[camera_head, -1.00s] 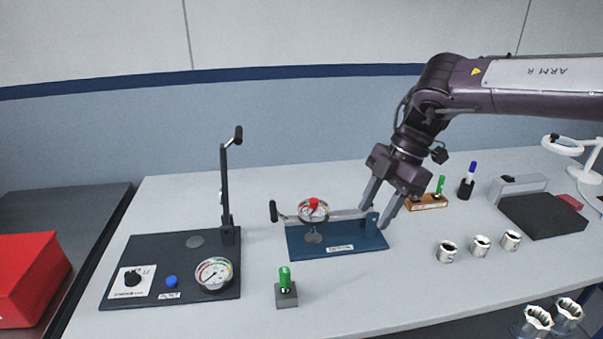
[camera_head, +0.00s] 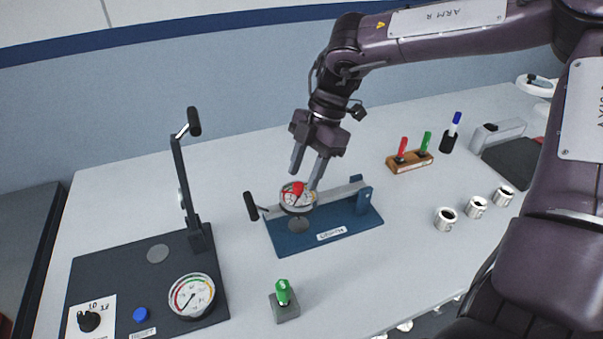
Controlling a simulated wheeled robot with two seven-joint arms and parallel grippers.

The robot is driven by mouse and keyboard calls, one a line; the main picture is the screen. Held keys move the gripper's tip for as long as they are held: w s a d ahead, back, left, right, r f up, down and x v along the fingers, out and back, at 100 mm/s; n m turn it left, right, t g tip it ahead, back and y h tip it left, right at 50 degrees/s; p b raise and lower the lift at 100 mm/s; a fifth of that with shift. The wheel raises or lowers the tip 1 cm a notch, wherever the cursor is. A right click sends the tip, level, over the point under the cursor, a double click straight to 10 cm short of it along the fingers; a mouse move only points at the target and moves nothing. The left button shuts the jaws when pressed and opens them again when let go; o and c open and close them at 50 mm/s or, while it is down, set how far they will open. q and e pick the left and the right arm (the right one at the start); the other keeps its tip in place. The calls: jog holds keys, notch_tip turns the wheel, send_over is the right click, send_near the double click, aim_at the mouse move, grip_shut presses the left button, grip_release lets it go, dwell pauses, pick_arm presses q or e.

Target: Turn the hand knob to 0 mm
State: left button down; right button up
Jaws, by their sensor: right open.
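A round dial (camera_head: 297,197) with a red knob or pointer (camera_head: 293,188) on it sits on the blue fixture (camera_head: 348,226). The fixture also has a grey bar and a black-handled lever (camera_head: 251,206); its label is hard to read. My right gripper (camera_head: 306,178) is open, its fingers pointing down just above and behind the dial. I cannot tell whether a finger touches it. A black knob (camera_head: 88,321) sits on a white scale plate at the lower left, with small marks around it. No 0 mm mark is readable. My left gripper is out of view.
The dark panel (camera_head: 118,271) bears a gauge (camera_head: 192,296), a blue button (camera_head: 140,314) and an upright lever (camera_head: 181,172). A green peg (camera_head: 283,292) stands in a grey block in front.

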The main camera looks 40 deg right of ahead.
jog(key=shift+a+f, duration=0.25)
jog(key=shift+f, duration=0.3)
jog(key=shift+a+f, duration=0.15)
jog(key=shift+f, duration=0.2)
grip_shut()
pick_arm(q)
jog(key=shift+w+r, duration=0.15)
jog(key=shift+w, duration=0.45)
pick_arm(e)
jog(key=shift+w, duration=0.1)
